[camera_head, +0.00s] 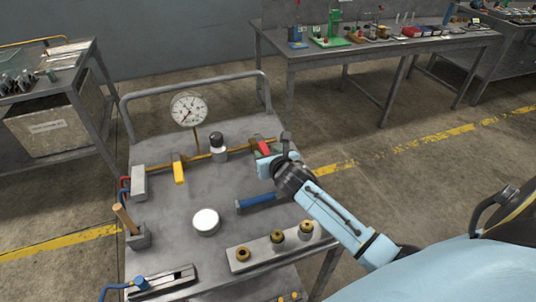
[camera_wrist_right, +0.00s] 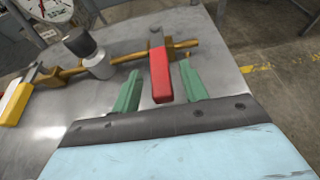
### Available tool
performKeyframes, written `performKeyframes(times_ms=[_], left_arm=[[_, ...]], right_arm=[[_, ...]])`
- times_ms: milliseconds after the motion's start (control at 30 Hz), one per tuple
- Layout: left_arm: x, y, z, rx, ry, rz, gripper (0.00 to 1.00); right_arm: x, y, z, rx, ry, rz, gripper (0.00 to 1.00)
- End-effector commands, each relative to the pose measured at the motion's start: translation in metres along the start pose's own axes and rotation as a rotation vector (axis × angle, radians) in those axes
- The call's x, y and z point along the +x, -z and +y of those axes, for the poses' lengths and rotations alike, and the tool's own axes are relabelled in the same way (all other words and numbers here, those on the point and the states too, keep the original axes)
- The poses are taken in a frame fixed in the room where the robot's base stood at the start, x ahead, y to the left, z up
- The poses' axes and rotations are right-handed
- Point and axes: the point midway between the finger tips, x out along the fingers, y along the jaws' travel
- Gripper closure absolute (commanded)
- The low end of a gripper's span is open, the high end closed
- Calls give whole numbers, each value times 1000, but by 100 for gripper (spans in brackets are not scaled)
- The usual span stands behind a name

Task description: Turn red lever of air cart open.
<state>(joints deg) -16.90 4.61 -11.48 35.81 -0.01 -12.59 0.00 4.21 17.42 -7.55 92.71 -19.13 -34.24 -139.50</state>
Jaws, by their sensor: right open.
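The air cart (camera_head: 165,215) is a grey metal table with a brass pipe running across its top. The red lever (camera_head: 264,147) sits near the pipe's right end. In the right wrist view the red lever (camera_wrist_right: 160,76) points from the brass pipe (camera_wrist_right: 125,57) toward my gripper, across the pipe. My right gripper (camera_head: 270,158) is open at the lever. Its green fingers (camera_wrist_right: 159,70) stand on either side of the lever, with visible gaps. In the head view my gripper partly hides the lever. My left gripper is not in view.
A yellow lever (camera_head: 178,172) and a dark-topped cylinder (camera_head: 217,146) are on the pipe left of the red lever. A pressure gauge (camera_head: 188,109) stands behind. A blue-handled piece (camera_head: 256,201), a white disc (camera_head: 206,221) and a block with brass fittings (camera_head: 277,247) lie nearer.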

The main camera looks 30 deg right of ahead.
Motion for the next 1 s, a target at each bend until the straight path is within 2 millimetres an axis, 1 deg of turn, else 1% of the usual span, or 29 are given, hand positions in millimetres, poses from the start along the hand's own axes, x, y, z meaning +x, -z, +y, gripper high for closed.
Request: performKeyframes(times_ms=[100,433,767,1000], left_arm=[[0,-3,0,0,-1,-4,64],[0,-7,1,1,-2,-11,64],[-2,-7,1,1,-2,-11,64],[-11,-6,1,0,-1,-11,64]], right_arm=[[0,0,0,0,0,0,56],[0,0,0,0,0,0,100],[-1,0,-2,-5,-6,0,100],[-2,-1,-13,-32,-56,1,100]])
